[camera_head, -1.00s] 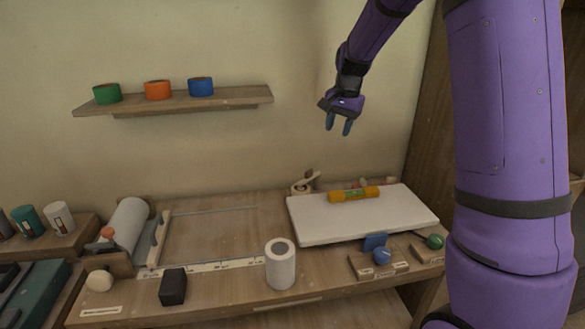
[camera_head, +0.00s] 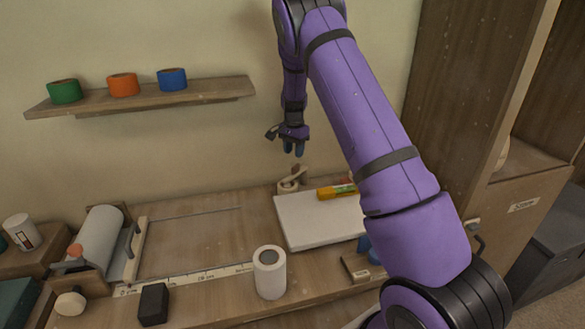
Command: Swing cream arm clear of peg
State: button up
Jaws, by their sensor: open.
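A small cream arm (camera_head: 293,175) sits on a round cream base at the back of the wooden bench, behind the white board. It slants up to the right. I cannot make out a separate peg beside it at this size.
The white board (camera_head: 300,228) carries a yellow-orange tube (camera_head: 330,193), partly hidden by my arm. A shelf (camera_head: 140,101) holds green, orange and blue rolls.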

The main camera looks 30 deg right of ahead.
aim_at(294, 166)
notch_tip(294, 166, down, 8)
jog(key=shift+r, duration=0.25)
grip_shut()
